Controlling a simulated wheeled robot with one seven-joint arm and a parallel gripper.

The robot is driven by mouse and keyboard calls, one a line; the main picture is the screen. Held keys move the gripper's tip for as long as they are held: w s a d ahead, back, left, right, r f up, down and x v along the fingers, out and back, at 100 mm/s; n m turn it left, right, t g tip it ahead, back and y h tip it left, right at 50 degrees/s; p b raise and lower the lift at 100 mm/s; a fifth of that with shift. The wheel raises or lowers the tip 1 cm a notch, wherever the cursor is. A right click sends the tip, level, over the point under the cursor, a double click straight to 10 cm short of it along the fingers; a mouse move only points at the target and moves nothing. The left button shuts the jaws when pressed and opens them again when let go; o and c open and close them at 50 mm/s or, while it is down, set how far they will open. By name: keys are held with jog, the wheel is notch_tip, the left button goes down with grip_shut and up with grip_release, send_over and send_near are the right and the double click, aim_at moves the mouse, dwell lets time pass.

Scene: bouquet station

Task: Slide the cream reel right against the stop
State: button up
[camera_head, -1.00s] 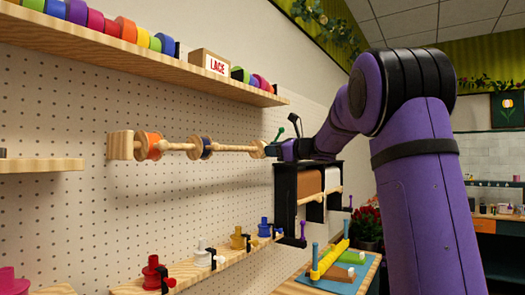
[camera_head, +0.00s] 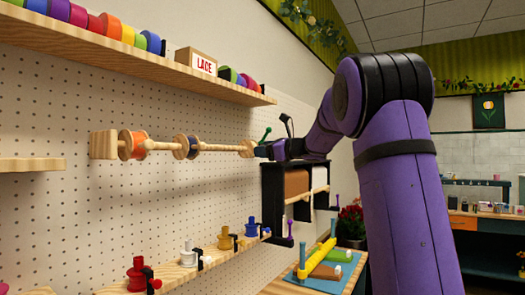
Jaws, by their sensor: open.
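A wooden rod (camera_head: 222,147) runs along the pegboard from a pale wooden block (camera_head: 103,145) at its left. An orange reel (camera_head: 137,144) with wooden flanges sits near the block, and a dark blue reel (camera_head: 191,147) sits farther right. A pale disc (camera_head: 246,148) shows at the rod's right end; I cannot tell if it is the cream reel or the stop. My gripper (camera_head: 260,151) is at this right end, just right of the disc. It is open; its fingers are small and dark, and I cannot tell whether they are around anything.
An upper shelf (camera_head: 100,52) holds coloured rolls and a LACE box (camera_head: 191,63). A lower shelf (camera_head: 215,262) holds red, white, yellow and blue spools. A black rack (camera_head: 272,190) with paper rolls stands below my forearm. A blue mat (camera_head: 322,283) lies at lower right.

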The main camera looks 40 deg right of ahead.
jog(key=v, duration=1)
